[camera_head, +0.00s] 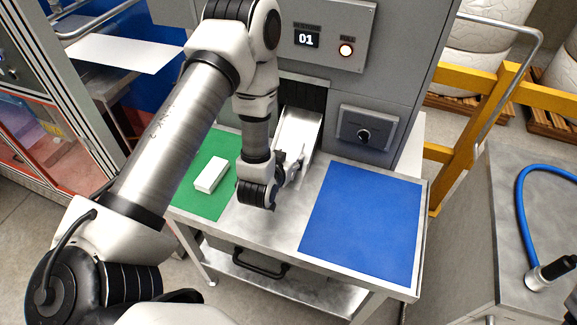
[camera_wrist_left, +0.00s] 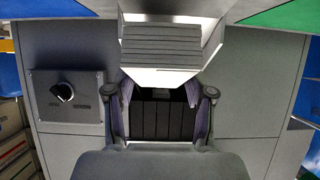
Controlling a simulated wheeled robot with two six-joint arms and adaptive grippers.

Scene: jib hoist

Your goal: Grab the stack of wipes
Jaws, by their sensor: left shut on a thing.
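In the wrist view, a layered grey-and-white stack of wipes (camera_wrist_left: 160,48) sits between the two fingertips of my left gripper (camera_wrist_left: 160,88). The fingers are shut on its sides. In the head view my left gripper (camera_head: 291,172) is at the lower end of a pale chute (camera_head: 299,130) that comes out of the grey machine. The held stack is hard to tell from the chute there. Another white stack (camera_head: 211,174) lies on the green mat (camera_head: 212,201), left of the gripper and apart from it. My right gripper is not in view.
A bare blue mat (camera_head: 363,222) covers the right of the metal table. The machine's panel reads 01 beside a lit lamp (camera_head: 345,50). A dial box (camera_head: 364,134) juts out right of the chute. A yellow rail (camera_head: 468,140) stands at right.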

